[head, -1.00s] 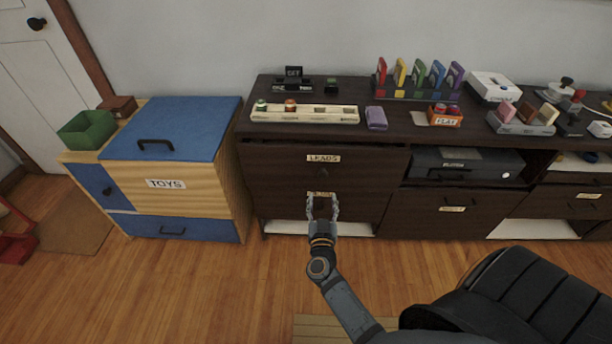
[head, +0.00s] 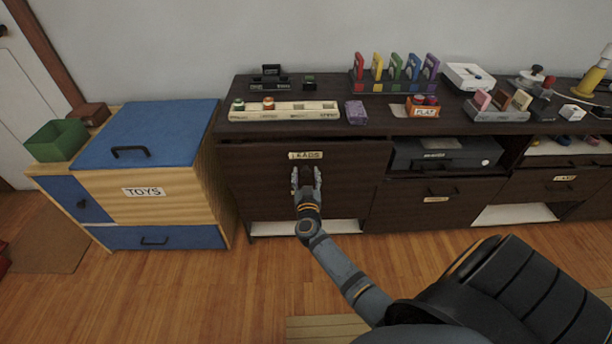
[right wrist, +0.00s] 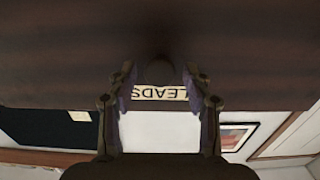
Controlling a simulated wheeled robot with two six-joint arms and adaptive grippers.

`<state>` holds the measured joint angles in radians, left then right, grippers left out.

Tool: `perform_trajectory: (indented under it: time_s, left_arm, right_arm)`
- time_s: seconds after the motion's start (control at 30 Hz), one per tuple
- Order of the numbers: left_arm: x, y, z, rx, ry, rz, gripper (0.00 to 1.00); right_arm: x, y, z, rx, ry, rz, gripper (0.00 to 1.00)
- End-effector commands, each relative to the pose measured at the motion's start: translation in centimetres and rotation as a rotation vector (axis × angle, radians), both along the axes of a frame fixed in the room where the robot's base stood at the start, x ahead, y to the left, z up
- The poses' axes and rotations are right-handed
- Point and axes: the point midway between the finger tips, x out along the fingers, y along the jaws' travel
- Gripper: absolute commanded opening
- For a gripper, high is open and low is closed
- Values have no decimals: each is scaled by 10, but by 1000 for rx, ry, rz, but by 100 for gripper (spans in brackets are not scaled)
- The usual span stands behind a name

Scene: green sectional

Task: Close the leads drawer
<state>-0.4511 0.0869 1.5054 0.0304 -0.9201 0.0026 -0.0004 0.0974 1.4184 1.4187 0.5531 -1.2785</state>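The leads drawer (head: 260,175) is a dark brown front with a LEADS label (head: 305,155) near its top edge. A dark strip shows between that edge and the cabinet top; how far the drawer stands out is hard to tell. My right gripper (head: 306,174) is in front of the drawer, just below the label. In the right wrist view, the gripper (right wrist: 160,78) has its fingers apart. The upside-down label (right wrist: 160,92) and a dark round knob (right wrist: 160,72) show between them. Contact cannot be told. My left gripper is out of view.
A wooden TOYS chest (head: 165,205) with a blue lid stands left of the cabinet. The cabinet top (head: 335,123) carries a pale holder (head: 285,111), a purple block (head: 356,112) and colored files.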

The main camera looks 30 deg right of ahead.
Motion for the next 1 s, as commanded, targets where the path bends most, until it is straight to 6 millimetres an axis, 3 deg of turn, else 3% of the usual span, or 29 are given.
perform_trajectory:
  time_s: [0.03,0.33,0.57,0.7,0.8,1.0]
  left_arm:
    - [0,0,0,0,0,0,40]
    - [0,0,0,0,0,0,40]
    - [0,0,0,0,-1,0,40]
    - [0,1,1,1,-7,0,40]
    - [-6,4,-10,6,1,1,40]
    - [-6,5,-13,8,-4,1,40]
  right_arm:
    - [0,0,0,0,0,0,41]
    - [0,0,0,0,0,0,0]
    - [0,0,0,0,0,0,0]
    - [16,-8,1,-1,-2,1,0]
    - [28,-17,1,-1,0,0,0]
    - [35,-21,0,2,-1,1,0]
